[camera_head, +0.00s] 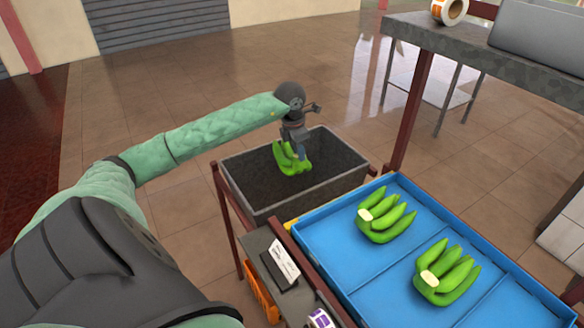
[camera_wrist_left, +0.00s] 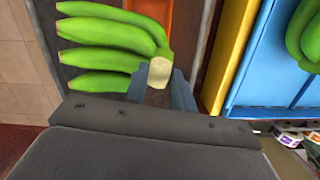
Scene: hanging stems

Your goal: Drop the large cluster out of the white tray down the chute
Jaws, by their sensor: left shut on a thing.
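My left gripper (camera_head: 300,148) is shut on a green banana cluster (camera_head: 286,160), gripping it at the pale crown. In the head view the cluster hangs over the open dark grey bin (camera_head: 247,205); whether it is above the rim or below it, I cannot tell. In the left wrist view the cluster (camera_wrist_left: 105,32) has several fingers pointing left, with its crown between the left gripper's jaws (camera_wrist_left: 160,90). I see no white tray, and nothing plainly recognisable as a chute apart from this bin. My right gripper is not in view.
A blue tray (camera_head: 318,242) beside the bin holds two banana clusters, one nearer the bin (camera_head: 388,222) and one farther right (camera_head: 450,280). A grey table (camera_head: 470,45) stands at the back right.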

